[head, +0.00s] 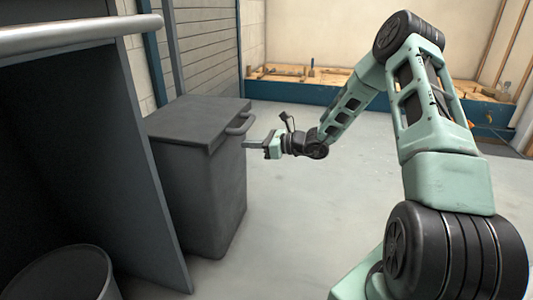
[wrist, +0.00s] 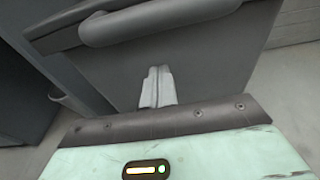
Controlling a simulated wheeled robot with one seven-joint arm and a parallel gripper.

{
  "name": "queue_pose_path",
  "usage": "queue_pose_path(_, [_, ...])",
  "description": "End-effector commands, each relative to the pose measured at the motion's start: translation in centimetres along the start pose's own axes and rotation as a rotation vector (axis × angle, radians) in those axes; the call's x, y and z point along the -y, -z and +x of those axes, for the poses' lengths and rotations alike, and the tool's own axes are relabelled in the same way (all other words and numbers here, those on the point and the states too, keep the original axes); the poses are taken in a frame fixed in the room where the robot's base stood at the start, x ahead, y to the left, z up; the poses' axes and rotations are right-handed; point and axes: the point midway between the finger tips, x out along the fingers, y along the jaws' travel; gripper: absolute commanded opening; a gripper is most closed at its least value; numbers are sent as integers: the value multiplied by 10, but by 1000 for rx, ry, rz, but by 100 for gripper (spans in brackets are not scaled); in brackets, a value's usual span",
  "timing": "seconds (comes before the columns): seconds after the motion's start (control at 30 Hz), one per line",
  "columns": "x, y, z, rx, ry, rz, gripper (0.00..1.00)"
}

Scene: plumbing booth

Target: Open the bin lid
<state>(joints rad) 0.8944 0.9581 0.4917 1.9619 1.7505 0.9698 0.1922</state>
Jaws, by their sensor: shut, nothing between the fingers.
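The bin (head: 207,195) is a dark grey box standing on the floor left of my arm in the head view. Its flat lid (head: 195,120) is down on top. A rounded handle (head: 241,123) sticks out from the lid's right edge; the handle (wrist: 155,22) also crosses the top of the wrist view. My gripper (head: 246,144) is shut and empty, just below the handle, its fingers pointing at the bin's side. In the wrist view, the closed fingertips (wrist: 158,72) lie in front of the bin wall (wrist: 205,62), below the handle. I cannot tell whether they touch the bin.
A dark panel (head: 150,180) stands close to the bin's left, with a metal rail (head: 80,34) above and a round dark container (head: 65,275) at bottom left. A blue-fronted bench (head: 300,92) lies behind. Open grey floor (head: 290,220) is to the right of the bin.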

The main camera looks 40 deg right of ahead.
Motion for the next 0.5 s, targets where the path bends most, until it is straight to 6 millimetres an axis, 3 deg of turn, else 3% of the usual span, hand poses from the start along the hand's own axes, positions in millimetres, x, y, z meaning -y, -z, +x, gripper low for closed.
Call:
queue_pose_path(0.2, [2, -24, -13, -1, 6, -6, 0])
queue_pose_path(0.5, [2, -35, -16, -1, 4, -3, 0])
